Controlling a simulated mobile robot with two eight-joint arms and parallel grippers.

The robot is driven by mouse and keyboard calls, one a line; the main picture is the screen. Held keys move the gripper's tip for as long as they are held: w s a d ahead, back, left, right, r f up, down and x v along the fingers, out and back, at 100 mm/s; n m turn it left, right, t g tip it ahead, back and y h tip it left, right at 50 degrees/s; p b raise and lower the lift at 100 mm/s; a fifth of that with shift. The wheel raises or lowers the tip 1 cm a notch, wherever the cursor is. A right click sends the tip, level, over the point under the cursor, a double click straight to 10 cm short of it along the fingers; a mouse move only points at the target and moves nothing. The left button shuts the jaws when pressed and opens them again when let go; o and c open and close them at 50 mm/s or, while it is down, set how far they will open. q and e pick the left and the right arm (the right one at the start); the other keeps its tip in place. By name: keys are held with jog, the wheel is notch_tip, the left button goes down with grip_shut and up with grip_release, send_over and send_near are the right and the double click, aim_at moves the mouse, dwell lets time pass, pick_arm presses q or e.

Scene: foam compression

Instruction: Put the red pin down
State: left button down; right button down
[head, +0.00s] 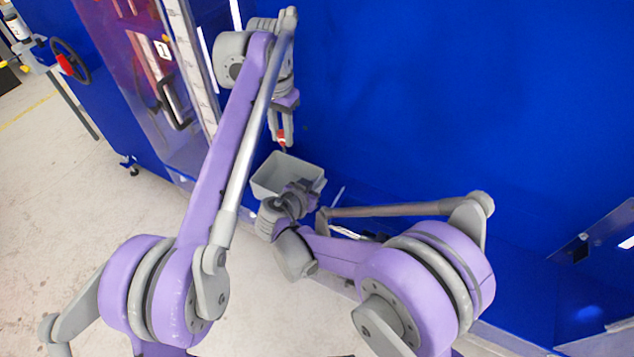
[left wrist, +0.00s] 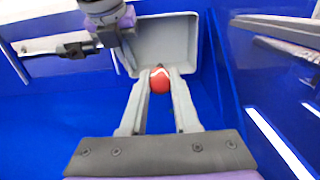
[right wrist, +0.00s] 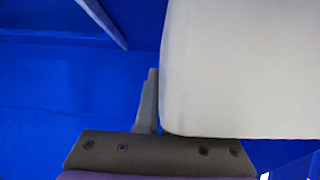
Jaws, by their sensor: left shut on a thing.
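The red pin (left wrist: 159,80) shows as a round red top with a pale mark, held between the two fingers of my left gripper (left wrist: 158,84). In the head view the red pin (head: 281,135) is at the fingertips of my left gripper (head: 280,128), which points down above the back of a grey open bin (head: 268,182). My right gripper (head: 298,190) is at the bin's front right side. In the right wrist view one finger lies against the edge of the bin (right wrist: 235,65); the bin hides the other finger.
The bin is empty where its inside shows in the left wrist view (left wrist: 160,40). A large blue panel (head: 440,90) fills the back. A clear-doored machine (head: 165,80) stands to the left. The floor (head: 80,200) at the left is open.

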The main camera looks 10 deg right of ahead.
pick_arm(q)
notch_tip(320, 180, down, 16)
jog(key=shift+r, duration=0.2)
dwell(0.4)
jog(key=shift+f, duration=0.15)
jog(key=c, duration=0.7)
grip_release()
jog(key=shift+o, duration=0.2)
